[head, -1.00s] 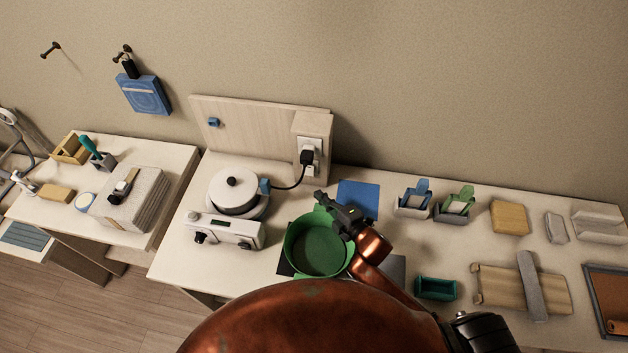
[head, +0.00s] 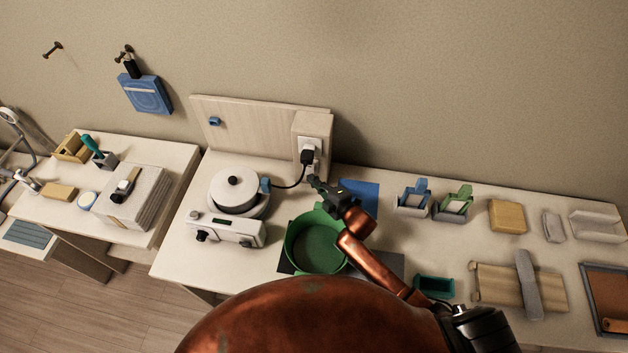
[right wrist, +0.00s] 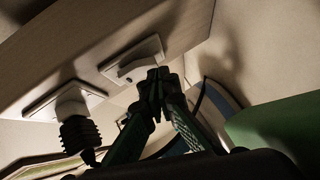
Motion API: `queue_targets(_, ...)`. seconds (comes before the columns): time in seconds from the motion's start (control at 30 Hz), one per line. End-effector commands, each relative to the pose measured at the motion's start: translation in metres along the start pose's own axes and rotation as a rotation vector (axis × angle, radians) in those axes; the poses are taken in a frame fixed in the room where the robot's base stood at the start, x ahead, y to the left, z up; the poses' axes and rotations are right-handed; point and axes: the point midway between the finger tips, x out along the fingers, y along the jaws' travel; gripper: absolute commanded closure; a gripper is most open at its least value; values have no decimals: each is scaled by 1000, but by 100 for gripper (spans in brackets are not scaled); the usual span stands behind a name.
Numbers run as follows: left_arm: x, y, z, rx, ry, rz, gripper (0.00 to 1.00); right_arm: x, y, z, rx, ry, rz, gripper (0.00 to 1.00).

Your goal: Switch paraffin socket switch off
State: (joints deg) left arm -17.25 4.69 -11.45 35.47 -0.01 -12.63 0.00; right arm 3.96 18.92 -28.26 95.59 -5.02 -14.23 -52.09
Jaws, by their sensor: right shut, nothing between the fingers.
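The paraffin socket (head: 311,143) is a white plate on a wooden block at the back panel, with a black plug (head: 307,157) in it. In the right wrist view the plug (right wrist: 76,130) is at the left, and the white rocker switch (right wrist: 135,64) sits on its own plate at top centre. My right gripper (head: 313,181) is shut and empty, just below the socket. In the wrist view its fingertips (right wrist: 158,75) are close beside the switch's lower right edge; I cannot tell whether they touch it. The switch is mostly hidden in the head view. My left gripper is out of view.
The white wax warmer (head: 224,229) with its lidded pot (head: 236,191) stands left, its black cord (head: 288,186) running to the plug. A green bowl (head: 316,243) is below my right gripper. A blue mat (head: 362,194) lies to the right of it.

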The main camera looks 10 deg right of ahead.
Motion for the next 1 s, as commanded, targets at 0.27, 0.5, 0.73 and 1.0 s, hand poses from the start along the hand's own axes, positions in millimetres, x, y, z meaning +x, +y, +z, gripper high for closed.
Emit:
queue_targets(0.27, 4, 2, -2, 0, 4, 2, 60, 7, -5, 9, 0, -2, -3, 100)
queue_targets(0.5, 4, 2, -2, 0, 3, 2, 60, -5, -7, 9, 1, -3, -6, 100)
queue_targets(0.73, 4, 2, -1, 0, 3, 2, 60, -40, -7, 8, -1, -2, -4, 100)
queue_targets(1.0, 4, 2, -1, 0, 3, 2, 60, -70, -3, 7, -2, 0, 2, 100)
